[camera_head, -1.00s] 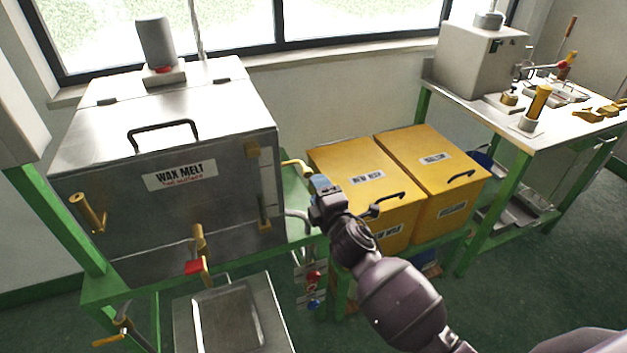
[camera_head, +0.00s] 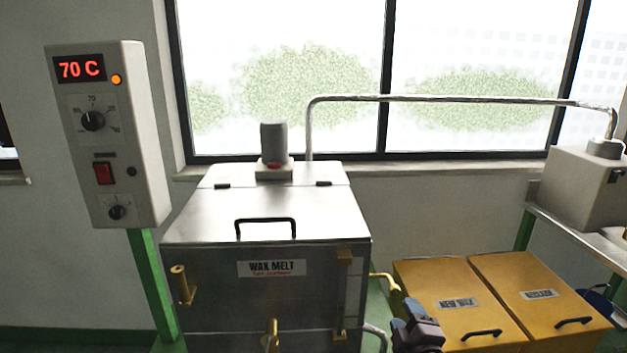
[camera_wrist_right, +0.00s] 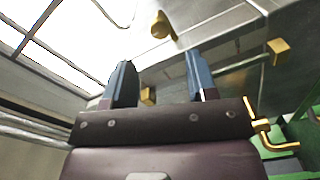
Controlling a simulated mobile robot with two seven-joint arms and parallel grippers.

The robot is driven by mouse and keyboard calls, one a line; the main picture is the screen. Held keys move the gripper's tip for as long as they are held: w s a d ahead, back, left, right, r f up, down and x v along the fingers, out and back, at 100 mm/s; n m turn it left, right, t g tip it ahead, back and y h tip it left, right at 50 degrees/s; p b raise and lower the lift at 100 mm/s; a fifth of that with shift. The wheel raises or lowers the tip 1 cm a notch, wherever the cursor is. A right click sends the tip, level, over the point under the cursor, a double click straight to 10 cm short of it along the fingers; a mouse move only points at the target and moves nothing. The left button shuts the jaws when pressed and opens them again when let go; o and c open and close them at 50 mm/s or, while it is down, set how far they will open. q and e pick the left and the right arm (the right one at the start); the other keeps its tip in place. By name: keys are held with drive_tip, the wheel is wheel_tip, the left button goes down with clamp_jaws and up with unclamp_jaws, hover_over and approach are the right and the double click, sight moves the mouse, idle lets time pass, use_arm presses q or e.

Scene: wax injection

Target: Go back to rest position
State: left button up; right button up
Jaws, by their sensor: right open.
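My right gripper (camera_head: 415,326) shows at the bottom of the head view, right of the wax melt tank (camera_head: 268,225) and in front of the yellow bins. In the right wrist view the right gripper (camera_wrist_right: 160,80) has its two blue fingers apart with nothing between them. The tank's steel face with brass fittings lies beyond the fingers in that view. The tank's lid is down. My left gripper is not in view.
A control box (camera_head: 108,135) reading 70 C stands at the left. The new wax bin (camera_head: 455,290) and another yellow bin (camera_head: 545,290) are closed, right of the tank. A metal pipe (camera_head: 450,98) runs across above them toward a grey machine (camera_head: 585,185).

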drive_tip(key=s+d+f+m+g, duration=0.2)
drive_tip(key=s+f+m, duration=0.2)
drive_tip(key=s, duration=0.6)
drive_tip(key=s+d+f+m+g, duration=0.2)
drive_tip(key=s+f+m, duration=0.3)
drive_tip(key=s+f, duration=0.3)
drive_tip(key=s+d+f+m+g+h, duration=0.1)
drive_tip(key=s+f+m, duration=0.3)
drive_tip(key=s, duration=0.7)
wheel_tip(320, 180, down, 2)
drive_tip(key=shift+s+d+f+m+g, duration=0.25)
drive_tip(key=shift+s+d+m+g, duration=0.05)
drive_tip(key=shift+d+g, duration=0.55)
drive_tip(key=shift+c, duration=1)
